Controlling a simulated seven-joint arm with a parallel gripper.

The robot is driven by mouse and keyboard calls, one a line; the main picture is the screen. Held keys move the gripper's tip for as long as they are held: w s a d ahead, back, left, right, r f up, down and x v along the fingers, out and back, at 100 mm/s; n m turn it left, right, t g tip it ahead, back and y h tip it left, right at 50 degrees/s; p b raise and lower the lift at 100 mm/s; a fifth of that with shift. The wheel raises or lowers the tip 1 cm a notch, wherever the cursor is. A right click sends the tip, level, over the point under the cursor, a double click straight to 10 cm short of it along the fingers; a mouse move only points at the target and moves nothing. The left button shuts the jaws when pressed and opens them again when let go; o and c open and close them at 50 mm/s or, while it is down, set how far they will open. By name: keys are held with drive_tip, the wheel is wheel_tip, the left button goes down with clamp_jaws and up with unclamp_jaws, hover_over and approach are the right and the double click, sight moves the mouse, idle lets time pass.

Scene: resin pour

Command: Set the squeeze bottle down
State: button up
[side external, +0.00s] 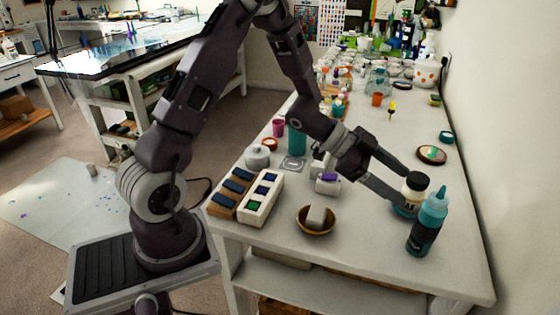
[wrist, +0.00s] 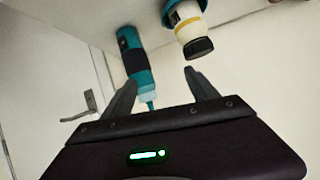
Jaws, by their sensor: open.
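The squeeze bottle (side external: 427,228) is teal with a dark label and a light teal nozzle. In the side view it stands upright on the white table near its right front edge. In the wrist view the bottle (wrist: 135,50) is at upper left, its nozzle pointing toward the gripper and close to the left finger. My gripper (side external: 405,189) is open, its fingers reaching toward the bottle and a black-capped jar. In the wrist view the gripper (wrist: 161,80) has nothing between its fingertips. Whether a finger touches the bottle cannot be told.
The black-capped white and teal jar (side external: 413,187) stands close behind the bottle, and shows in the wrist view (wrist: 188,22). A wooden bowl (side external: 304,225) and a white tray with coloured blocks (side external: 253,212) lie left. The white wall is at right. The table front between bowl and bottle is clear.

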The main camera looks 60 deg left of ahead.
drive_tip(key=s+a+r+n+t+y, duration=0.1)
drive_tip(key=s+a+r+n+y, duration=0.25)
drive_tip(key=r+y, duration=0.2)
drive_tip(key=s+a+r+n+y, duration=0.3)
drive_tip(key=a+r+y, duration=0.2)
drive_tip(key=r, duration=0.2)
drive_tip(key=s+d+n+g+h, duration=0.1)
drive_tip(key=s+d+n+g, duration=0.1)
drive_tip(key=s, duration=1)
drive_tip(key=s+d+n+g+h, duration=0.1)
drive_tip(key=s+d+n+g, duration=0.1)
drive_tip(key=s, duration=0.9)
drive_tip(key=shift+s+d, duration=0.35)
drive_tip(key=shift+d, duration=0.4)
